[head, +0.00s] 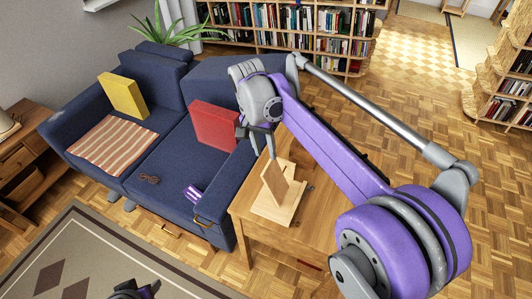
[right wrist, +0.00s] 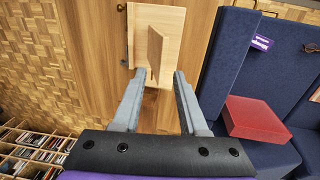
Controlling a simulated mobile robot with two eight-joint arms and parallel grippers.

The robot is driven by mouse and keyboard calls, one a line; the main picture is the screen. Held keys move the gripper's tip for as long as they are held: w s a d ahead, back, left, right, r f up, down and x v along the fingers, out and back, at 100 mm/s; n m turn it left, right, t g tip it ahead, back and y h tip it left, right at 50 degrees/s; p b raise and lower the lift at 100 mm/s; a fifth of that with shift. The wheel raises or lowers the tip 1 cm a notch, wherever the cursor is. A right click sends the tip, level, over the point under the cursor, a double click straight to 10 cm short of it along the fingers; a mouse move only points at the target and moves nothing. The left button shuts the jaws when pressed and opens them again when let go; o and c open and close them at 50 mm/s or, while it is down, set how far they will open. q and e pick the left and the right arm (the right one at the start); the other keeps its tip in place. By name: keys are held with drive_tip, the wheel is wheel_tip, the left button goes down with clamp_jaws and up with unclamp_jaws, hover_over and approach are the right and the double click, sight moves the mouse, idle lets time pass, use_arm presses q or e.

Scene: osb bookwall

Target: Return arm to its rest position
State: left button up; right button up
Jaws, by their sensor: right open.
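My right arm (head: 330,150) reaches from the lower right over a wooden side table. Its gripper (head: 270,150) points down above a pale wooden stand (head: 275,208) with a flat base and an upright board. In the right wrist view the two grey fingers (right wrist: 160,80) are spread with nothing held between them. The stand (right wrist: 165,28) shows just beyond the fingertips, its board seen nearly edge-on. A dark and purple part of my left gripper (head: 135,291) shows at the bottom edge of the head view, mostly cut off; its jaws cannot be made out.
The wooden table (head: 246,207) stands against the blue sofa (head: 160,165). On the sofa are a red cushion (head: 213,126), a yellow cushion (head: 123,96), a striped cloth (head: 113,145), glasses (head: 149,179) and a small purple-and-white item (head: 193,194). Bookshelves (head: 285,25) stand behind. Parquet floor at right is clear.

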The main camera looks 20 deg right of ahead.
idle(0.4)
drive_tip(key=s+a+f+n+t+p, duration=0.1)
drive_tip(key=s+f+n+t, duration=0.1)
drive_tip(key=s, duration=0.4)
drive_tip(key=s+a+f+n+t+p, duration=0.1)
drive_tip(key=s+n+t, duration=0.1)
drive_tip(key=s+n, duration=0.2)
drive_tip(key=s+a+f+n+t+y+p, duration=0.1)
drive_tip(key=s+f+n+t, duration=0.1)
drive_tip(key=s, duration=0.6)
drive_tip(key=shift+s+a+f+n+t, duration=0.3)
drive_tip(key=shift+n+t, duration=0.2)
drive_tip(key=shift+n, duration=0.4)
